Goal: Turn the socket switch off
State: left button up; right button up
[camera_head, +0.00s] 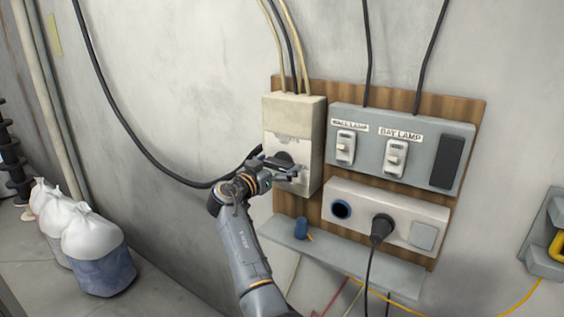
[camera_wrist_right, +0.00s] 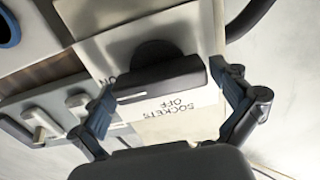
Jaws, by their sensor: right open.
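The socket switch is a dark rotary knob (camera_head: 284,158) on the front of a beige switch box (camera_head: 310,125) on the wall board. In the right wrist view the knob's bar handle (camera_wrist_right: 160,85) lies crosswise, with a white mark towards its left end, near the letters "ON". A white plate reading "SOCKETS OFF" (camera_wrist_right: 168,108) is beside it. My right gripper (camera_head: 282,168) is open in front of the knob; in the wrist view its fingers (camera_wrist_right: 165,82) stand on either side of the handle. Whether they touch it I cannot tell. My left gripper is out of view.
To the right are a grey panel (camera_head: 400,120) with wall lamp and bay lamp switches, and a white socket box (camera_head: 385,212) with a black plug (camera_head: 381,228). A grey shelf (camera_head: 345,262) juts out below. Several sacks (camera_head: 95,255) stand at the left.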

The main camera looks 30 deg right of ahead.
jog(key=shift+a, duration=0.1)
jog(key=shift+c, duration=1.3)
jog(key=c, duration=0.7)
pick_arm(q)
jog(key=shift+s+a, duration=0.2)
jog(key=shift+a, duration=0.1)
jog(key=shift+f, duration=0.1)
